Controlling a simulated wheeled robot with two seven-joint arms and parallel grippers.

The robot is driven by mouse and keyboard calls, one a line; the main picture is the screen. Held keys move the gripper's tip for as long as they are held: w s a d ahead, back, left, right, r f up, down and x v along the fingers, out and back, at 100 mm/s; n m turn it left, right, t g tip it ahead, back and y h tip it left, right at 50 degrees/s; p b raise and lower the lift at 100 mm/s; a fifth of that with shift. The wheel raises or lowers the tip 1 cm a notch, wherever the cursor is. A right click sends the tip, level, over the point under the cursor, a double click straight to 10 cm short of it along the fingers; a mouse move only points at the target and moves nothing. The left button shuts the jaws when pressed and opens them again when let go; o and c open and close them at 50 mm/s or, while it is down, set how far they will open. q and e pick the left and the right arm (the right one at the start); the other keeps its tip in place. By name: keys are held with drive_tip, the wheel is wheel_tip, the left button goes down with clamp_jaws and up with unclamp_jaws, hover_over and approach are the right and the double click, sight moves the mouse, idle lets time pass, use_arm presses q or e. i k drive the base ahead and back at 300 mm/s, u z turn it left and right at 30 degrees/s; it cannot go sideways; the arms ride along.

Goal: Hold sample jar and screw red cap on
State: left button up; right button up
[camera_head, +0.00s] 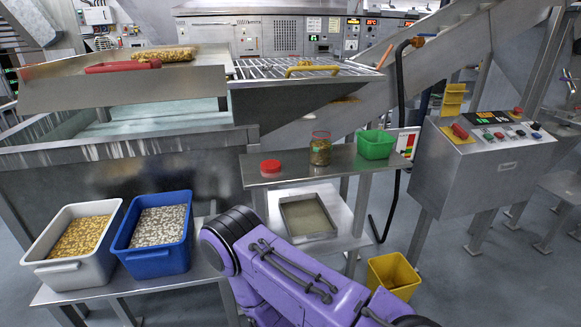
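The sample jar (320,150) is clear glass with brownish-green contents and a reddish ring at its rim. It stands upright on a small metal table (346,165). The red cap (270,168) lies on the same table, left of the jar and apart from it. A purple arm of mine reaches in from the bottom right, with its dark-ringed end below and in front of the table. No fingers show on it. Neither of my grippers is in view, and nothing touches the jar or the cap.
A green bin (376,144) stands just right of the jar. A metal tray (308,217) sits on the shelf below. White (45,246) and blue (130,262) tubs stand at left, a control box (478,165) at right, and a yellow bin (392,274) on the floor.

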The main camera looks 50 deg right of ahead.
sight(321, 146)
drive_tip(key=z, duration=0.8)
